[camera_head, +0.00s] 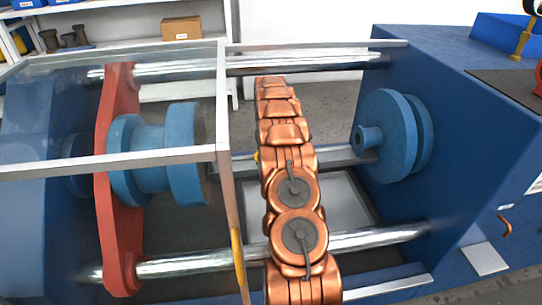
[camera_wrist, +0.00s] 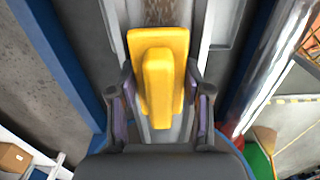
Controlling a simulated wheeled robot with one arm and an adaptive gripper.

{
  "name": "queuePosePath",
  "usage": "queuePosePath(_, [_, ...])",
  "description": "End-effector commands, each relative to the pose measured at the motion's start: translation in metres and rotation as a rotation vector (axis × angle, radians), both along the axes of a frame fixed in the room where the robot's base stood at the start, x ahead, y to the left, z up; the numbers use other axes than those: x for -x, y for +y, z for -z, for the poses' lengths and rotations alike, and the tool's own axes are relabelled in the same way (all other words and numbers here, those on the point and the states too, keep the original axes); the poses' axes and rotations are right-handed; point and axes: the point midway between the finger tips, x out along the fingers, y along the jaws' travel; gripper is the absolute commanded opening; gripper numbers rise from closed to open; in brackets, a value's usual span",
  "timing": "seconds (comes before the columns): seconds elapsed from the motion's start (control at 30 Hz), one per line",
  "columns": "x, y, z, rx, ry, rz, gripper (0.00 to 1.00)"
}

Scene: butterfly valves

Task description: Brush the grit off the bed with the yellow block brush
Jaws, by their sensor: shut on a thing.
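The yellow block brush (camera_wrist: 160,80) fills the middle of the wrist view. My gripper (camera_wrist: 160,105) is shut on it, with one dark finger on each side of its raised grip. Brown grit (camera_wrist: 158,11) shows on the grey bed (camera_wrist: 118,28) just beyond the brush's far edge. The brush hides the bed under it, and I cannot tell whether it touches the bed. In the head view the bed (camera_head: 345,205) is a pale panel between the rails. My copper arm covers part of it, and my gripper is hidden there.
Polished bars (camera_head: 300,62) run along the machine, with another bar (camera_head: 380,236) at the front. A framed clear guard (camera_head: 222,110) stands left of my arm. A red plate (camera_head: 118,180) and blue flanges (camera_head: 390,135) flank the open bay. A polished bar (camera_wrist: 265,65) is right of my gripper.

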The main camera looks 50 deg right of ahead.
Motion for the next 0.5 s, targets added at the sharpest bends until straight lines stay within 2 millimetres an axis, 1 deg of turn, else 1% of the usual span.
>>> queuePosePath(0.27, [0.000, -0.001, -0.003, 0.001, -0.002, 0.000, 0.21])
queuePosePath(0.5, [0.000, -0.001, -0.021, 0.001, 0.000, -0.001, 0.21])
